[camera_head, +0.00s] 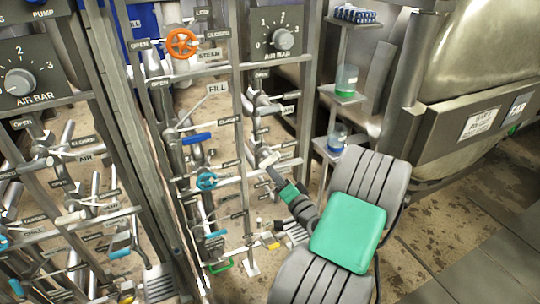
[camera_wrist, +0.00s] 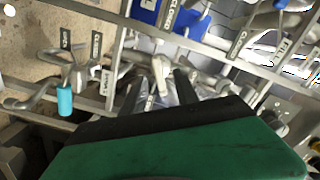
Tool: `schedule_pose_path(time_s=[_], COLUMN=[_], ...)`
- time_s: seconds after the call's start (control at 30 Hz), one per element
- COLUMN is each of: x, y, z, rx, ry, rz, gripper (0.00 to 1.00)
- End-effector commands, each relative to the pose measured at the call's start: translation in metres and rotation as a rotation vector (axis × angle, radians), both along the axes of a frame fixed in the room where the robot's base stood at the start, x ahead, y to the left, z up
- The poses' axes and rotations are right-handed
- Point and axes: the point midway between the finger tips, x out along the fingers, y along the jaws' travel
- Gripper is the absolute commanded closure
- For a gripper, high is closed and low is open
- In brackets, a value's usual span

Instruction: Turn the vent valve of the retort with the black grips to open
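My gripper (camera_head: 268,163) is low at the right side of the middle valve panel, close to a pale lever at the lower rail. In the wrist view my gripper (camera_wrist: 158,88) shows two dark fingers standing apart, with a pale lever (camera_wrist: 158,72) seen between or just beyond them. I cannot tell whether they touch it. A grey lever (camera_head: 262,103) sits higher on the same right column. I cannot read a vent label, and I cannot make out for sure which valve has black grips. My gripper's green body hides the lower wrist view.
An air bar dial (camera_head: 283,39) is above. Shelves with a green-filled beaker (camera_head: 346,80) stand right of the panel, beside a large metal vessel (camera_head: 480,50).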

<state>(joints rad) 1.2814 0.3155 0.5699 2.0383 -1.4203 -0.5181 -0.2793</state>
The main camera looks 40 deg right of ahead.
Motion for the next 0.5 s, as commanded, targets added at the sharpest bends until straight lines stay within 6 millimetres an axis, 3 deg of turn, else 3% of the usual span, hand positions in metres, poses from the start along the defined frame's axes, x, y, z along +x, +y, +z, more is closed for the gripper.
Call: schedule_pose_path(time_s=[0.07, 0.13, 0.5], x=[-0.005, 0.002, 0.063], y=[-0.012, -0.015, -0.032], z=[0.002, 0.002, 0.003], rx=[0.014, 0.013, 0.011], ry=[-0.024, -0.026, -0.025], rz=[-0.039, -0.041, -0.036], gripper=[0.64, 0.64, 0.64])
